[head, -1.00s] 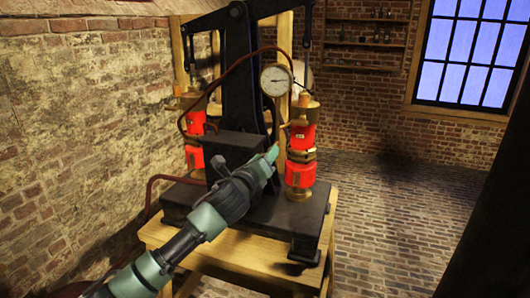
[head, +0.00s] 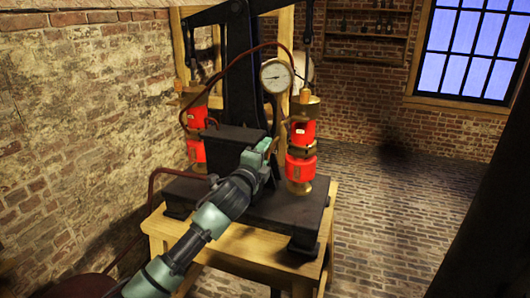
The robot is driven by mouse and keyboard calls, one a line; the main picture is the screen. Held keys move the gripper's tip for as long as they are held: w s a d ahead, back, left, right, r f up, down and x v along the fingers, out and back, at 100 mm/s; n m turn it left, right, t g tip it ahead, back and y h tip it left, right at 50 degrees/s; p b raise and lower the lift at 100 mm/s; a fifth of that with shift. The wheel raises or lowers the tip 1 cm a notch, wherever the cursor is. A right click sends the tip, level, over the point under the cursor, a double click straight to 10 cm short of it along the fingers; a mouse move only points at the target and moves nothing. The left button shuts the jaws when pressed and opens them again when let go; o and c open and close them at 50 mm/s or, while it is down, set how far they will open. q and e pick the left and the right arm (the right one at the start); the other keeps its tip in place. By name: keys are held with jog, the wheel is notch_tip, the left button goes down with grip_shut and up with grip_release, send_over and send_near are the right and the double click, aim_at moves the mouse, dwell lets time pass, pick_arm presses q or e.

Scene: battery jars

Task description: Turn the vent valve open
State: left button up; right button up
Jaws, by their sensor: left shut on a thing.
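The pump stand has a black upright frame (head: 239,80) on a dark base plate (head: 285,222). Two red cylinders with brass fittings stand on it, one on the right (head: 301,150) and one on the left (head: 196,135). My left gripper (head: 267,147) is at the front of the frame, just left of the right cylinder. It is shut on a small part that I take to be the vent valve. The fingers and wrist mostly hide that part, so its handle angle cannot be read. My right gripper is not in view.
A round white gauge (head: 276,77) sits above the gripper, with a dark red hose (head: 222,72) arching beside it. A black box (head: 233,147) stands left of the gripper. A wooden table (head: 225,247) carries the stand. The brick floor at right is clear.

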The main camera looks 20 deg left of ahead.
pick_arm(q)
jog(key=shift+f+n, duration=0.15)
jog(key=shift+n, duration=0.45)
jog(key=o, duration=1.4)
jog(key=shift+c, duration=0.2)
jog(key=shift+s, duration=0.1)
jog(key=s+b, duration=0.1)
jog(key=s, duration=0.6)
jog(key=shift+s+a+b, duration=0.2)
jog(key=shift+s+b, duration=0.1)
jog(key=shift+b, duration=0.1)
